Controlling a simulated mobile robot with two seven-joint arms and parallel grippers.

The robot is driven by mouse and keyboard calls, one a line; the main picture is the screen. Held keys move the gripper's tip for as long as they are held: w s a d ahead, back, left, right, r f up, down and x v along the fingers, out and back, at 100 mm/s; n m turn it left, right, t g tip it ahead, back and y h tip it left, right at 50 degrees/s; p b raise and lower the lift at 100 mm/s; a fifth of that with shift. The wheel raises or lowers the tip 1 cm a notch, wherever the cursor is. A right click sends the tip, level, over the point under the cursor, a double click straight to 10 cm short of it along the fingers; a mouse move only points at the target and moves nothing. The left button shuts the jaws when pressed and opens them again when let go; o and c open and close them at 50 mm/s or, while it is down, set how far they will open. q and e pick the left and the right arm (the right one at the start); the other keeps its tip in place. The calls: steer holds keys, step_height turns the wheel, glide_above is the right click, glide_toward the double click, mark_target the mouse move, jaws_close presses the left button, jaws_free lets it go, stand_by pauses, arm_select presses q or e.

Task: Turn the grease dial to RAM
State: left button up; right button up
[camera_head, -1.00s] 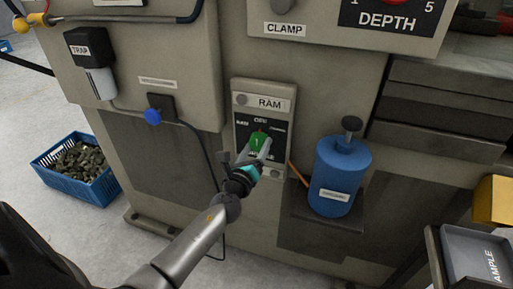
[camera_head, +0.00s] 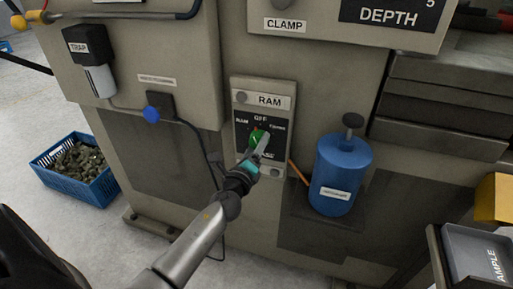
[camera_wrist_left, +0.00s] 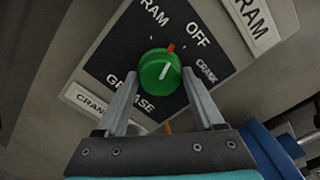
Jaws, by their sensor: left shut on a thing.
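The grease dial, a green round knob (camera_head: 256,136), sits on a dark panel (camera_head: 243,150) with RAM at left, OFF at top and a third label at right. In the left wrist view the knob (camera_wrist_left: 160,72) has a white line and a red pointer mark. The red mark points between RAM and OFF. My left gripper (camera_head: 260,141) is shut on the knob; in the left wrist view its fingers (camera_wrist_left: 161,76) lie on either side of it. The fingers partly hide the panel's lower part. My right gripper is not in view.
A white RAM nameplate (camera_head: 270,101) is above the dial. A blue canister (camera_head: 341,175) stands on a shelf to the right. A blue valve knob (camera_head: 152,113) and a hanging cable (camera_head: 206,150) are to the left. A blue crate (camera_head: 78,187) is on the floor at left.

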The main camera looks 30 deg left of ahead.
arm_select(q)
steer(key=n, duration=0.7)
steer(key=shift+r+n, duration=0.1)
steer(key=shift+n, duration=0.3)
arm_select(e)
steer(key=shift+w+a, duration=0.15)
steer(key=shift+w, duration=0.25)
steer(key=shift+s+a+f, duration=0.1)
arm_select(q)
steer(key=o, duration=1.3)
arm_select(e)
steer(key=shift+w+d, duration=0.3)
arm_select(q)
steer(key=shift+o, duration=0.2)
steer(key=shift+s, duration=0.1)
